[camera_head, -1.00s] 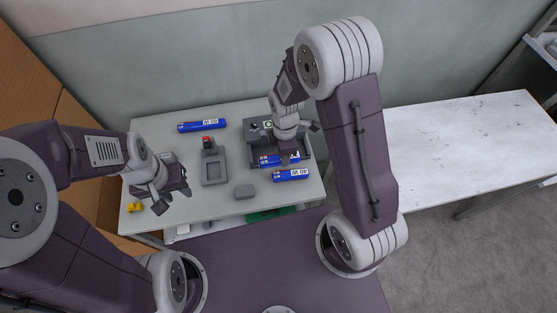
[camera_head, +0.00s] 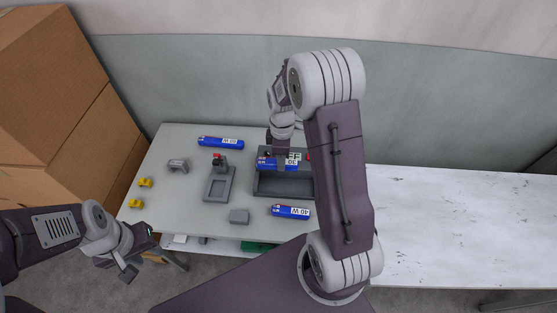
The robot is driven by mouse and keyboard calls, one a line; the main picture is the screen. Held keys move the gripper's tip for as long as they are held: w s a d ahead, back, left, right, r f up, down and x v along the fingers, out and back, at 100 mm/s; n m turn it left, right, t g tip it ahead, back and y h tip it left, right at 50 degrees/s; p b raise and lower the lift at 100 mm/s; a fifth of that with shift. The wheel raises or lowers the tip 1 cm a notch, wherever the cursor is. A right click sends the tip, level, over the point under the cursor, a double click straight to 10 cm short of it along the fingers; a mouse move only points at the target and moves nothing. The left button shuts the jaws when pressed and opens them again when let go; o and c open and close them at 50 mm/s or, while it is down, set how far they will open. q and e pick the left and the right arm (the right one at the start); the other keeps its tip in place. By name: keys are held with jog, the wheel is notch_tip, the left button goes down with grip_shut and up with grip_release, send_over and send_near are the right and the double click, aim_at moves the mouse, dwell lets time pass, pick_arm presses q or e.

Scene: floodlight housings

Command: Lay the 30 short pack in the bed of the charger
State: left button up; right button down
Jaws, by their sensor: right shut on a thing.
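The blue pack with a white label reading 30 (camera_head: 268,164) is held in my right gripper (camera_head: 282,158), over the back part of a dark grey tray (camera_head: 284,187). The gripper is shut on it; its fingers are partly hidden by my wrist. The charger appears to be the grey stand with an empty recessed bed (camera_head: 218,186) and a red-topped part at its back, left of the tray. My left gripper (camera_head: 142,256) is empty and looks open, off the table's front left edge.
A blue pack marked 80 W (camera_head: 220,143) lies at the back, and one marked 40 W (camera_head: 290,211) at the front right. Cardboard boxes (camera_head: 60,90) stand left.

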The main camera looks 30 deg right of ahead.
jog(key=shift+r+p, duration=0.15)
jog(key=shift+p, duration=0.2)
notch_tip(320, 180, down, 9)
jog(key=b, duration=0.5)
jog(key=shift+r+b, duration=0.2)
jog(key=shift+b, duration=0.2)
jog(key=shift+f+b, duration=0.5)
jog(key=shift+f, duration=0.35)
jog(key=shift+f+b, duration=0.85)
jog(key=shift+f, duration=0.65)
jog(key=c, duration=1)
grip_release()
jog(key=shift+o, duration=0.2)
jog(key=shift+r, duration=0.15)
